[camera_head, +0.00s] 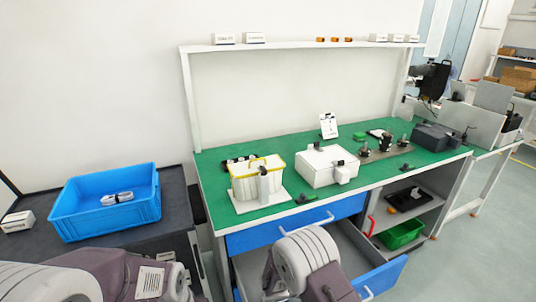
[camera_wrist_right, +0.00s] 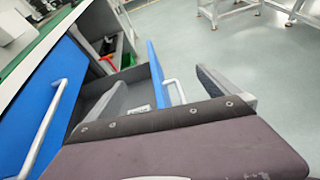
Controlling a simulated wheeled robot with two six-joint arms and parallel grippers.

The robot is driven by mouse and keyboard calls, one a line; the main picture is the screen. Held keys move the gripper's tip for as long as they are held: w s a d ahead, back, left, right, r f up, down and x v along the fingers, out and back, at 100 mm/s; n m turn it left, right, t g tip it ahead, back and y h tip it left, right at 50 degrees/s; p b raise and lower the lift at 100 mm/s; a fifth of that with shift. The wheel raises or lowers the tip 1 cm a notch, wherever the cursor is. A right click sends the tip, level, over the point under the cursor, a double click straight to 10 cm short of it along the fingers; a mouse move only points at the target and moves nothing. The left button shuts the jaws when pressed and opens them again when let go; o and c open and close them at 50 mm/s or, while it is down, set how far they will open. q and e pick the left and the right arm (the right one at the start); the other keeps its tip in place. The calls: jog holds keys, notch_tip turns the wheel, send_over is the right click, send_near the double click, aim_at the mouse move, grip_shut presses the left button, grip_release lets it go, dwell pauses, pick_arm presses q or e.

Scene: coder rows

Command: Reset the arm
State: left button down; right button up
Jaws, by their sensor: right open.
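My right arm (camera_head: 303,262) rises from the bottom edge of the head view, in front of the workbench and beside the pulled-out drawer (camera_head: 385,276). My right gripper (camera_wrist_right: 160,80) is open and empty in the right wrist view, with its grey fingers spread apart. The drawer's blue front (camera_wrist_right: 156,73) and silver handle (camera_wrist_right: 174,92) show beyond the fingers; I see no contact. My left arm (camera_head: 125,275) lies across the lower left of the head view, and its gripper is not visible.
The green-topped workbench (camera_head: 222,208) carries a white basket (camera_head: 243,187) with a yellow rim and a white box (camera_head: 318,168). A blue crate (camera_head: 75,225) stands on the dark table at left. A green bin (camera_head: 402,234) sits on the lower shelf.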

jog(key=s+d+f+m+g+y+b, duration=0.55)
jog(key=s+d+f+m+b, duration=0.2)
jog(key=s+m+b, duration=0.55)
pick_arm(q)
notch_tip(320, 180, down, 19)
jog(key=b, duration=0.5)
pick_arm(e)
jog(key=s+a+f+m+t+y, duration=0.1)
jog(key=s+a+f+m+y, duration=0.1)
jog(key=a+f+m+y, duration=0.3)
jog(key=s+a+f+m+t+y, duration=0.1)
jog(key=s+a+f+m+y, duration=0.15)
jog(key=a, duration=0.45)
pick_arm(q)
notch_tip(320, 180, up, 28)
jog(key=p, duration=2.8)
jog(key=shift+w, duration=0.2)
pick_arm(e)
notch_tip(320, 180, up, 29)
jog(key=w, duration=0.1)
jog(key=shift+w+r+m, duration=0.15)
jog(key=shift+w+m, duration=0.15)
jog(key=shift+m, duration=0.05)
jog(key=shift+a, duration=0.1)
